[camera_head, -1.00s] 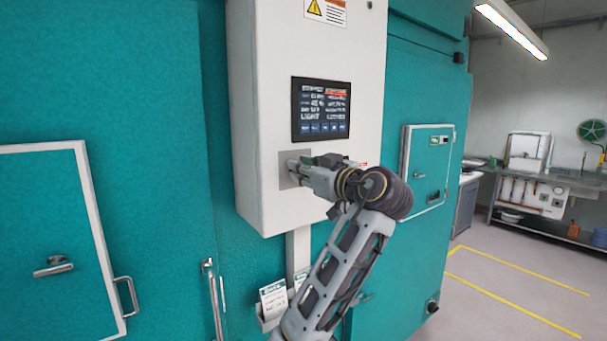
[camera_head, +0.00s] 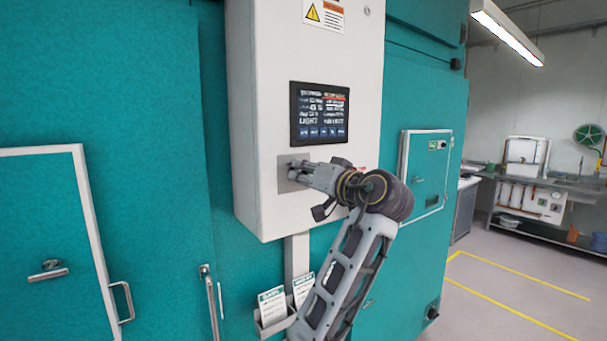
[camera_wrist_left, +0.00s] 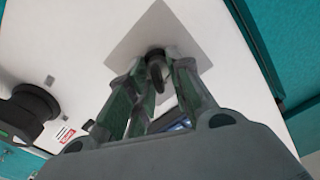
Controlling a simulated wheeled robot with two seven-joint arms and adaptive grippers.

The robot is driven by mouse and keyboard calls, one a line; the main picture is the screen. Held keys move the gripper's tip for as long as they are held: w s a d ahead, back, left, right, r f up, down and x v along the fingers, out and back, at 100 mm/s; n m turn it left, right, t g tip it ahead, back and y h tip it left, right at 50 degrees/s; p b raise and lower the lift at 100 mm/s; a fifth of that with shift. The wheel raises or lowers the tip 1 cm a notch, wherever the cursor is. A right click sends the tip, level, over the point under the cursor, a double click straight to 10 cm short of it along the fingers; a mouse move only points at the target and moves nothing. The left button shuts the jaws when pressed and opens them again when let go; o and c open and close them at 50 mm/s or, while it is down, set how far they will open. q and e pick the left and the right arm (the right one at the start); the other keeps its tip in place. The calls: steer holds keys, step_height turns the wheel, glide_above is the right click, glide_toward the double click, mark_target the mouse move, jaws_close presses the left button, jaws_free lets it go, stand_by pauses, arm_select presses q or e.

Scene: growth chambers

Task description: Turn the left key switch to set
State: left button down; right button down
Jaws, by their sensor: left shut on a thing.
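The left key switch (camera_wrist_left: 155,58) is a small dark knob on a grey square plate (camera_wrist_left: 128,45) on the front of the white control box. In the wrist view my left gripper (camera_wrist_left: 158,75) is shut on the key, its fingers on either side of it. In the head view the left gripper (camera_head: 300,168) reaches the same grey plate (camera_head: 284,184) below the screen, and the key itself is hidden by the fingers. The key's exact setting cannot be read. My right gripper is in neither view.
The control box (camera_head: 262,120) carries a dark screen (camera_head: 320,112) above my gripper. A holder with paper cards (camera_head: 272,303) hangs below it. Teal chamber walls and a door with a handle (camera_head: 48,270) stand to the left. The floor (camera_head: 515,265) at right is open.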

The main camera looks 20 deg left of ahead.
arm_select(q)
steer(key=shift+m, duration=0.4)
steer(key=c, duration=1.6)
jaws_free()
steer(key=shift+v, duration=3.8)
steer(key=shift+w, duration=0.1)
